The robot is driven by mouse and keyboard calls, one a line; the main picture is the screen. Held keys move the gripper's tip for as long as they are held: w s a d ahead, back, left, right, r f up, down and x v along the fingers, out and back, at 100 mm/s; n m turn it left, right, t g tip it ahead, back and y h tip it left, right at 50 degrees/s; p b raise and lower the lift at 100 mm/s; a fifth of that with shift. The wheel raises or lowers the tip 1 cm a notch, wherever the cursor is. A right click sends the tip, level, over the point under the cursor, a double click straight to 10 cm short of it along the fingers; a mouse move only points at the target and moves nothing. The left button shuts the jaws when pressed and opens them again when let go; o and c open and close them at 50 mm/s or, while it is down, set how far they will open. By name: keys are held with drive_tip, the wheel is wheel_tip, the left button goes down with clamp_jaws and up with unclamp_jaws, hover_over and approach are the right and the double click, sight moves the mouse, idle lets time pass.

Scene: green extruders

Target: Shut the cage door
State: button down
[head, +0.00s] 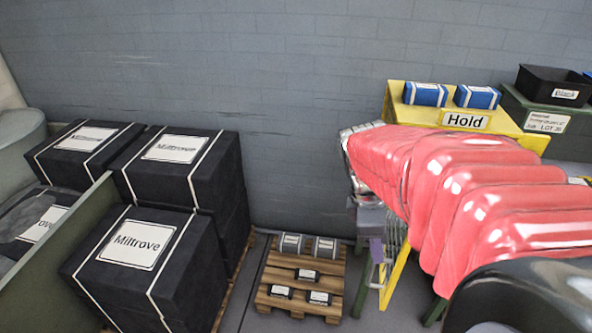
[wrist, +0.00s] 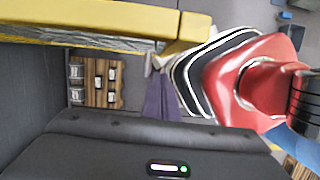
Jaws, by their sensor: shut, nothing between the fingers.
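A yellow-framed mesh panel (head: 396,268), which looks like the cage door, stands low at centre right in the head view, partly hidden behind my red-covered arm. In the wrist view a thick yellow bar with mesh under it (wrist: 90,18) crosses the upper left; it looks like part of the same frame. My gripper (head: 376,252) points down just left of the yellow frame in the head view, its purple fingers shut and empty. The purple fingers also show in the wrist view (wrist: 160,97), below the bar's end. Whether they touch the frame, and how far the door stands open, I cannot tell.
A wooden pallet (head: 282,299) with several small grey and black boxes lies on the floor left of my gripper. Black strapped Miltrove cartons (head: 140,244) stack at left. A yellow Hold stand (head: 415,112) with two blue boxes and a black bin (head: 545,82) are behind my arm.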

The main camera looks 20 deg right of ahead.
drive_tip(key=shift+s+d, duration=0.65)
drive_tip(key=shift+d, duration=0.25)
drive_tip(key=shift+s, duration=0.1)
